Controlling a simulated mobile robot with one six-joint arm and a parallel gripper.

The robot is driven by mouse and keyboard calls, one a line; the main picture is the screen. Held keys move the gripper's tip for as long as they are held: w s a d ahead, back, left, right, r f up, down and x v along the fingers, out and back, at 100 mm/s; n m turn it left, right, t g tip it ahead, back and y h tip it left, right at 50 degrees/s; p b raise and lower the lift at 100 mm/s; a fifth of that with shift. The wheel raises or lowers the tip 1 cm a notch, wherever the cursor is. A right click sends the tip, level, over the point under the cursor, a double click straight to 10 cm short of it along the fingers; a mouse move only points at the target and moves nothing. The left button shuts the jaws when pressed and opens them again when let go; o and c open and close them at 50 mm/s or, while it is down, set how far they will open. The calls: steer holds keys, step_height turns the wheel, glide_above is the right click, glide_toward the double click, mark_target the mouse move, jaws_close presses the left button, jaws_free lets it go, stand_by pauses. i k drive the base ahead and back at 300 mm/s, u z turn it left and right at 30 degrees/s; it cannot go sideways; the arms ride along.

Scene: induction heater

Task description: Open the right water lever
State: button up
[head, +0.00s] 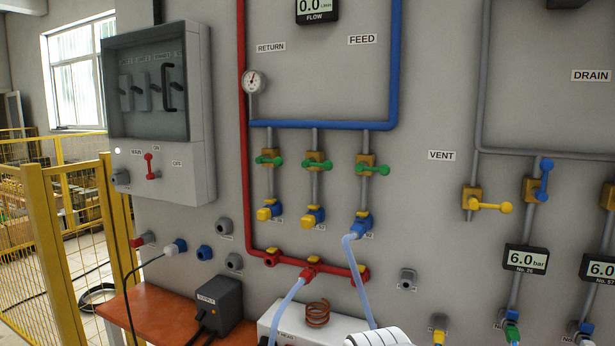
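Three green-handled levers sit on brass valves below the blue feed pipe: a left one (268,160), a middle one (318,164) and a right one (373,169). Each green handle lies roughly horizontal, across its vertical grey pipe. Below the right lever, a blue fitting (361,222) holds a pale blue hose (349,262) that runs down. My gripper is not in view. A white rounded part at the bottom edge may belong to my arm; I cannot tell.
A red return pipe (243,180) with a gauge (253,82) runs left of the levers. A yellow vent lever (492,206) and a blue drain lever (543,180) are at the right. A coil (317,313) stands below. The wall in front of the levers looks free.

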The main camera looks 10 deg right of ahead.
mark_target(383, 170)
steer(key=u, duration=0.9)
steer(key=k, duration=1.1)
steer(key=z, duration=0.85)
steer(key=i, duration=1)
steer(key=z, duration=0.05)
